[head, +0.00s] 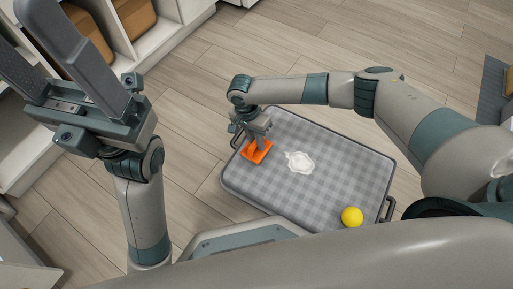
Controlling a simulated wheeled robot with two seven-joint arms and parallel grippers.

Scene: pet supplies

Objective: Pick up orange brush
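The orange brush (263,155) is at the left end of a grey checked mat or tray (335,165) on the floor. My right gripper (256,150) points down at the brush, and its fingers meet or overlap it in the head view. The fingers are small and partly hide the brush, so I cannot tell whether they are closed on it. I also cannot tell whether the brush rests on the surface. My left gripper (55,60) is raised at the upper left, its two fingers wide apart with nothing between them.
A white, irregular flat item (299,162) lies on the checked surface to the right of the brush. A yellow ball (352,217) is near its lower right corner. White shelving (165,35) with brown boxes stands at the upper left. The wooden floor (300,40) beyond is clear.

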